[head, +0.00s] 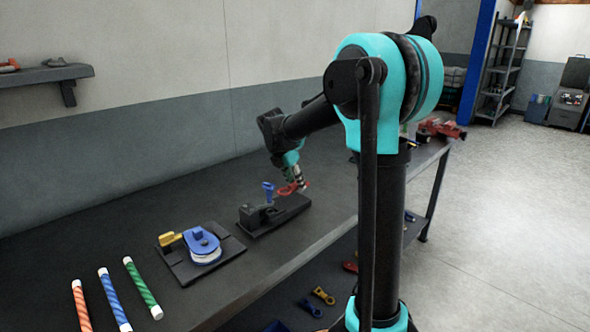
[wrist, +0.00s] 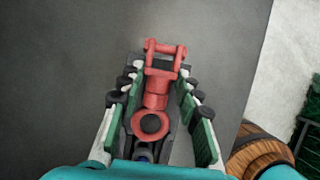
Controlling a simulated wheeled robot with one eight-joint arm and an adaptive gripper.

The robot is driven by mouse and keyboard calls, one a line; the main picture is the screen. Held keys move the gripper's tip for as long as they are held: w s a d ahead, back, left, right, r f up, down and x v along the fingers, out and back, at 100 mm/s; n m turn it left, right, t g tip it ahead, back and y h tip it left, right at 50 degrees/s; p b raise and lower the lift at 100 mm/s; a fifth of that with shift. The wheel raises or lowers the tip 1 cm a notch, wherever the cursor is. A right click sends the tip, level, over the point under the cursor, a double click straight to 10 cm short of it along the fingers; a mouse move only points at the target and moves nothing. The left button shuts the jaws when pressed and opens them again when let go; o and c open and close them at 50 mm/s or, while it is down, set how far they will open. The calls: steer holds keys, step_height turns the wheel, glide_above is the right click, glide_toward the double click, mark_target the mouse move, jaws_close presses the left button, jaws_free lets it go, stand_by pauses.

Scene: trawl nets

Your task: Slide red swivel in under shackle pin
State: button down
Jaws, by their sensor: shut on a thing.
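The red swivel (wrist: 155,98) is held between the green finger pads of my gripper (wrist: 158,84), with its forked end past the fingertips and its round eye toward the palm. In the head view the red swivel (head: 291,188) sits just right of the upright blue shackle pin (head: 268,188), low over the dark fixture base (head: 288,212). My gripper also shows there (head: 297,176), reaching down from above. A small blue part (wrist: 143,156), likely the pin, shows below the eye in the wrist view. I cannot tell whether the swivel touches the fixture.
A second fixture with a blue-and-white pulley (head: 205,246) and a yellow piece (head: 170,239) stands to the left. Orange, blue and green striped rods (head: 142,287) lie at the near left. A red object (head: 440,128) is at the bench's far end. A wooden barrel (wrist: 258,148) stands beyond the bench edge.

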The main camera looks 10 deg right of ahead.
mark_target(280, 193)
steer(key=shift+f, duration=1.6)
steer(key=shift+s+a, duration=0.65)
steer(key=shift+a, duration=0.2)
steer(key=shift+s+a, duration=0.6)
steer(key=shift+a, duration=0.3)
steer(key=shift+s+a, duration=0.65)
steer(key=shift+a, duration=0.2)
steer(key=c, duration=1)
jaws_free()
